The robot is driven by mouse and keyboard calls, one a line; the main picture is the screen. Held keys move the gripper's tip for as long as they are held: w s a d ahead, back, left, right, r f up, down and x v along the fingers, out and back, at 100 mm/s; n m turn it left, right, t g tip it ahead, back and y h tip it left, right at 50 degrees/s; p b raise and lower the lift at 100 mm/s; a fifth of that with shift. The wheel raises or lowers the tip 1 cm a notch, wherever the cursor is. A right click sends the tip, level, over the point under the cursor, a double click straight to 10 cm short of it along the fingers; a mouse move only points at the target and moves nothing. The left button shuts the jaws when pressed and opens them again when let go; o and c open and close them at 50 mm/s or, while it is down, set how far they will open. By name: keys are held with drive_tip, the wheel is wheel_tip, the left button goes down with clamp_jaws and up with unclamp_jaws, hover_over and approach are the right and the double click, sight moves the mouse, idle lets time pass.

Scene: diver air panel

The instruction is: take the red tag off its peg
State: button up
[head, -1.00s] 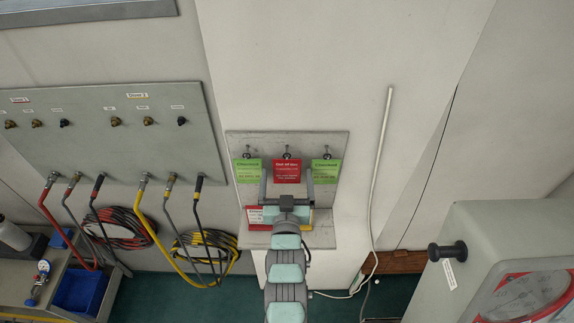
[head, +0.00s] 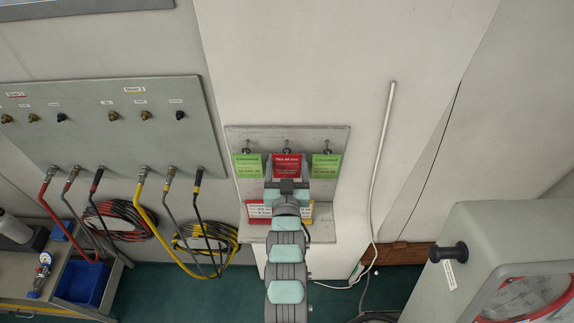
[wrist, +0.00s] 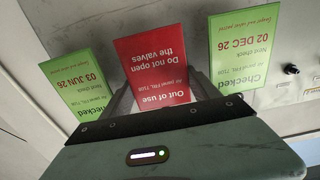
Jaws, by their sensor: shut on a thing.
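The red tag (head: 287,165) hangs at the middle peg (head: 287,150) of the grey peg board, between two green tags. My gripper (head: 287,178) is at the tag from below, its fingers at the tag's two side edges, shut on it. In the wrist view the red tag (wrist: 155,67) sits between the two fingers, its text upside down. The head view shows the tag still at its peg. The wrist view does not show the peg.
Green tags hang close at the left (head: 248,165) and right (head: 325,166). More red and yellow tags (head: 258,211) lie on the ledge below, partly behind my arm. Hoses (head: 150,215) hang from the panel at left. A grey cabinet (head: 490,235) stands at right.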

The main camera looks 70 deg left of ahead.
drive_tip(key=c, duration=0.4)
drive_tip(key=shift+r+b, duration=0.2)
drive_tip(key=shift+b, duration=0.35)
drive_tip(key=shift+d, duration=0.2)
drive_tip(key=shift+p+v, duration=1.25)
drive_tip(key=shift+v, duration=7.6)
drive_tip(key=shift+r, duration=0.1)
